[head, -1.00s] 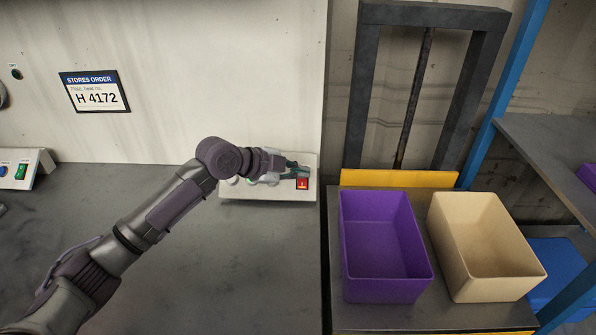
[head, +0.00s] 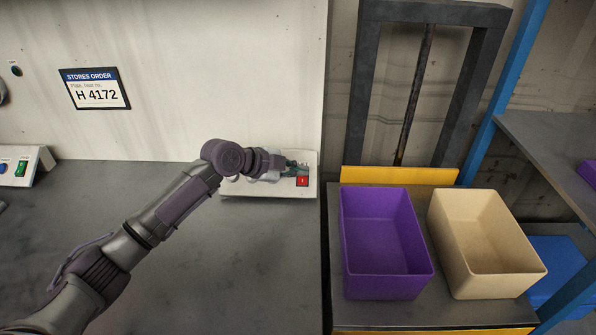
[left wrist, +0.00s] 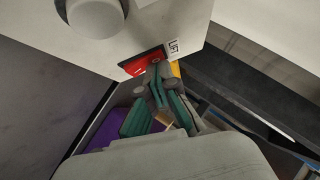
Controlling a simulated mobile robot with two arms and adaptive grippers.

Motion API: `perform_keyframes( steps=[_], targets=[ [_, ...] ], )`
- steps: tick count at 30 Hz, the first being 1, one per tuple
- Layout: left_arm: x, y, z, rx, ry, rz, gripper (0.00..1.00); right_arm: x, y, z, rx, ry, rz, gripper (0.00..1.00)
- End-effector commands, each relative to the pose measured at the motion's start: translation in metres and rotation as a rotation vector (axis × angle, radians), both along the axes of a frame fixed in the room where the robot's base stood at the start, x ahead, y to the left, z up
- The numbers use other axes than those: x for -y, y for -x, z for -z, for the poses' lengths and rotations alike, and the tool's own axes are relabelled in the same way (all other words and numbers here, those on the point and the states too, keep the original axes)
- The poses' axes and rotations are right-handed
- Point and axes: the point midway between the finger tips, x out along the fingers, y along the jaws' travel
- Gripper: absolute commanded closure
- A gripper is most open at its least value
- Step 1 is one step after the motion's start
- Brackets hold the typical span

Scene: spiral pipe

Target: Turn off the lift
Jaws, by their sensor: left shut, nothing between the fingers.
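The red rocker switch (head: 302,182) sits at the right end of a pale control box (head: 268,190) on the bench, against the wall. My left gripper (head: 302,169) is shut and empty, right at the switch in the head view. In the left wrist view its fingertips (left wrist: 154,72) overlap the switch's edge and hide part of it; I cannot tell whether they press it. My right gripper is not in view.
The lift with its dark frame (head: 365,95) stands right of the bench. Its platform carries a purple bin (head: 350,245) and a tan bin (head: 452,250), both apparently empty. A blue post (head: 515,65) and grey shelf (head: 550,145) are farther right. The bench (head: 255,265) is mostly clear.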

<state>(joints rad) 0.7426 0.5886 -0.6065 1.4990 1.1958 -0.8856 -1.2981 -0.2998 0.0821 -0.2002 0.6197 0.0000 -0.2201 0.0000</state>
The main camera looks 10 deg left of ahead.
Motion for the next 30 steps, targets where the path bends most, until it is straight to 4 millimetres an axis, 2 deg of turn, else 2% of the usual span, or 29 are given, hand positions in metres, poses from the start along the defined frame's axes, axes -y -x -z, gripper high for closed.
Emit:
perform_keyframes(
  steps=[12,22,26,30],
  targets=[
    [0.002,0.014,0.008,-0.006,-0.003,0.000,1.00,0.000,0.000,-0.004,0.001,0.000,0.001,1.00],
    [0.003,0.015,0.007,-0.002,-0.001,-0.001,1.00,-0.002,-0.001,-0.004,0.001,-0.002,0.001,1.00],
    [0.006,0.016,-0.001,-0.002,-0.001,0.000,1.00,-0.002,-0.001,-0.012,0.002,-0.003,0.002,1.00],
    [0.015,0.019,-0.019,-0.002,-0.002,0.000,1.00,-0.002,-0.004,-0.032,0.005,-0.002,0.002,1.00]
  ],
)
